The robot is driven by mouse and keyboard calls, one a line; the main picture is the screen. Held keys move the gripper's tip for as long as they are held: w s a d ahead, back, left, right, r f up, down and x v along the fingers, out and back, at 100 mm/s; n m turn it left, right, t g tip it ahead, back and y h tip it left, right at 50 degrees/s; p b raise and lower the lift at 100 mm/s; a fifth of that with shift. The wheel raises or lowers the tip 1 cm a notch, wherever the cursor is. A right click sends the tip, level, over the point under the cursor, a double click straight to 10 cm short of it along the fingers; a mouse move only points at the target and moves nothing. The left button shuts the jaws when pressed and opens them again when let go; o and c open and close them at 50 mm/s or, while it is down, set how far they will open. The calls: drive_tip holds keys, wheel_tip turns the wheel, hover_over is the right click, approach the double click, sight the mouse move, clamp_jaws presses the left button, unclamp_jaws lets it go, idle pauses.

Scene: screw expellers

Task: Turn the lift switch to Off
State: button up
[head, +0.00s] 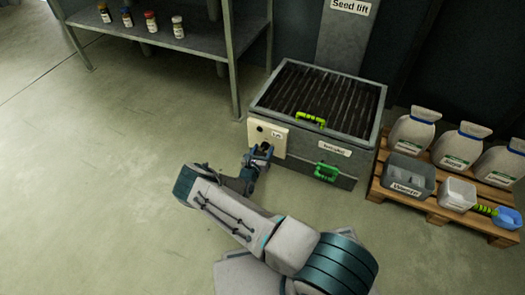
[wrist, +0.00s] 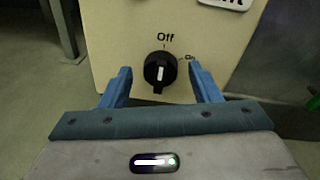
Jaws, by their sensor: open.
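The lift switch is a round black knob (wrist: 160,71) on a cream panel (wrist: 115,25), which is on the left of the box's front in the head view (head: 256,139). "Off" is printed above the knob and "On" to its upper right. The white line on the knob stands about upright, roughly in line with "Off". My gripper (wrist: 160,74) is open, its two blue fingers on either side of the knob, with gaps to it. In the head view my gripper (head: 261,152) is at the panel and hides the knob.
The grated box (head: 318,92) has a green handle (head: 311,119) on top and another (head: 326,172) in front. A pallet (head: 437,211) with sacks and bins stands at right. A metal shelf (head: 170,36) with jars stands at back left. The floor at left is clear.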

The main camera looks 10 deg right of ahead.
drive_tip(key=p+v, duration=0.5)
drive_tip(key=v, duration=0.9)
drive_tip(key=shift+f, duration=0.15)
drive_tip(key=s+d+r+m+g+p, duration=0.25)
drive_tip(key=r+m+g+p, duration=0.35)
drive_tip(key=r, duration=0.9)
drive_tip(key=s+d+r+m+g+h+p, duration=0.1)
drive_tip(key=d+r+m+g+p, duration=0.35)
drive_tip(key=r, duration=1.05)
drive_tip(key=s+d+r+m+g+p, duration=0.1)
drive_tip(key=r+m+g+p, duration=0.2)
drive_tip(key=r+m+p, duration=0.85)
drive_tip(key=s+r+m+y+p, duration=0.3)
drive_tip(key=s+r, duration=0.3)
drive_tip(key=r, duration=0.8)
drive_tip(key=s+r+m+t+y+p, duration=0.1)
drive_tip(key=s+r+m+y+p, duration=0.2)
drive_tip(key=s+r, duration=0.4)
drive_tip(key=s+r+m+t+y+p, duration=0.1)
drive_tip(key=s+r+m+y+p, duration=0.3)
drive_tip(key=r, duration=1.7)
drive_tip(key=s+p, duration=0.1)
drive_tip(key=s, duration=0.2)
drive_tip(key=shift+a+p, duration=0.2)
drive_tip(key=shift+p, duration=0.1)
drive_tip(key=shift+s+d+r, duration=0.1)
drive_tip(key=shift+d+r, duration=0.05)
